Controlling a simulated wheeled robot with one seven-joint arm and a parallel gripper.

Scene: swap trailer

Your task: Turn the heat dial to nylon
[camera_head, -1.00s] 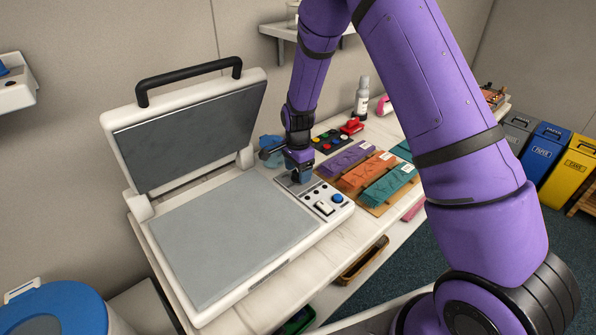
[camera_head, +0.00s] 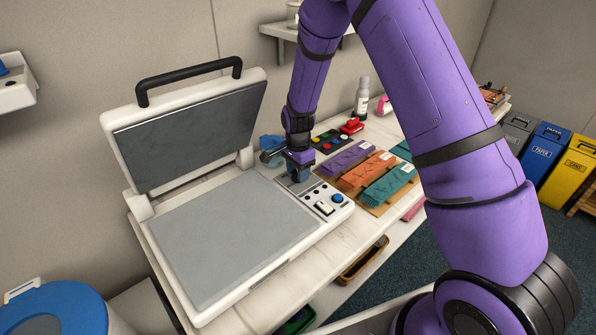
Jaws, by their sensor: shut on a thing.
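The white heat press (camera_head: 236,286) stands open on the worktop with its lid tilted up. Its control panel (camera_head: 345,209) is on the right side, with a blue round button, a rocker switch and small dark buttons. My gripper (camera_head: 299,178) points down at the far end of this panel. It is shut on the heat dial there, which the fingers hide. The dial's pointer and its markings, nylon among them, cannot be read in this view.
Purple, orange and teal swatches (camera_head: 390,184) lie on a wooden board right of the panel. A dark tray of coloured pieces (camera_head: 331,141), a red object (camera_head: 352,126) and a bottle (camera_head: 362,98) stand behind. The raised lid (camera_head: 190,135) is left of my arm.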

